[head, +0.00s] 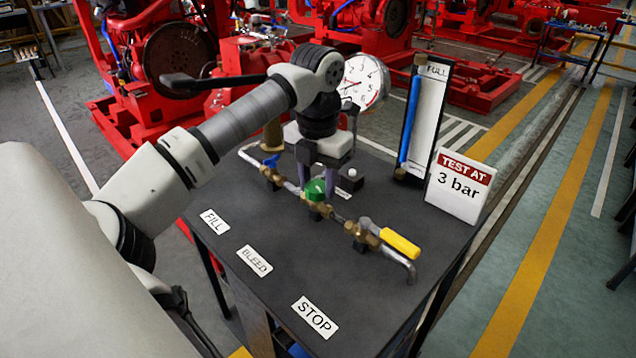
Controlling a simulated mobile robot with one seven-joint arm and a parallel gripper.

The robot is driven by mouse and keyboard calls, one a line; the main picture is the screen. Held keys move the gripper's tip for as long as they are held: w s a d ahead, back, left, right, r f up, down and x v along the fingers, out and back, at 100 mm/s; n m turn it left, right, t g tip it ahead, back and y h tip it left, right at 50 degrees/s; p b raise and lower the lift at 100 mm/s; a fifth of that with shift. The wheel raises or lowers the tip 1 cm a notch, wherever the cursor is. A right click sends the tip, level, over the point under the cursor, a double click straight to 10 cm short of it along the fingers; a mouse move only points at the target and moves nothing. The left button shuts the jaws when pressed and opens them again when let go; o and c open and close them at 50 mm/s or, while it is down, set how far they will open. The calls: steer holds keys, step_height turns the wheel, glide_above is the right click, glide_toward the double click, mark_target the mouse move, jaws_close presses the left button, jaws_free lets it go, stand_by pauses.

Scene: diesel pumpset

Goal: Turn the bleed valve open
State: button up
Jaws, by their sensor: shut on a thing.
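The bleed valve has a green handle (314,190) on a brass body, midway along the pipe run on the dark bench, in line with the BLEED label (255,261). My gripper (316,182) points down over it from above. Its fingers are shut on the green handle, and they and the gripper body hide part of it. The handle's exact turn angle is hard to tell.
A blue-handled valve (270,160) stands to the left and a yellow-handled valve (400,243) to the right. Behind are a pressure gauge (364,83), a sight tube board (425,115) and a "TEST AT 3 bar" sign (460,187). The bench front holds only labels.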

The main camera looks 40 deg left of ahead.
mark_target(316, 185)
steer(key=n+b, duration=0.1)
steer(key=n, duration=0.3)
steer(key=shift+a+n, duration=0.1)
steer(key=shift+n, duration=0.2)
steer(key=shift+n+b, duration=0.4)
steer(key=shift+n, duration=1.4)
steer(key=o, duration=1)
steer(key=shift+r, duration=0.15)
step_height(316, 185, up, 14)
steer(key=p, duration=1)
steer(key=shift+s+f, duration=0.15)
steer(key=shift+f, duration=0.1)
